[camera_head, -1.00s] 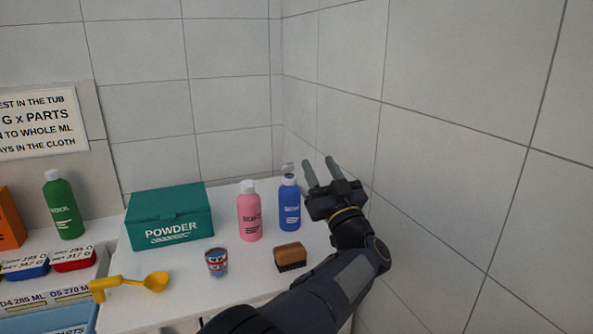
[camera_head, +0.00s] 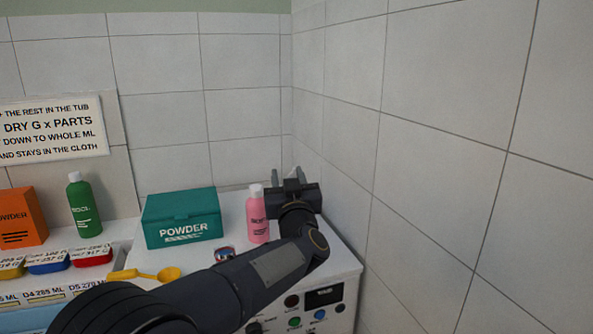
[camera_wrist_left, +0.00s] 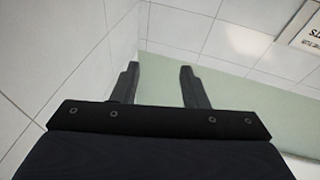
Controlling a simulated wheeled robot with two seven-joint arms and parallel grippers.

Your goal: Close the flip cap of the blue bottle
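My left gripper (camera_head: 288,176) is at the back right of the white washer top in the head view, its two fingers pointing up and apart. The blue bottle is hidden behind this gripper and its wrist. A small pale bit (camera_head: 293,172) shows between the fingers and may be its flip cap; I cannot tell whether the gripper touches it. In the left wrist view the open fingers (camera_wrist_left: 158,84) have only wall between them, with no bottle in sight. My right gripper is in neither view.
A pink bottle (camera_head: 257,217) stands just left of my left gripper. A teal powder box (camera_head: 182,217), a partly covered cup (camera_head: 224,253) and a yellow scoop (camera_head: 168,274) are farther left. The tiled wall (camera_head: 420,180) is close on the right.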

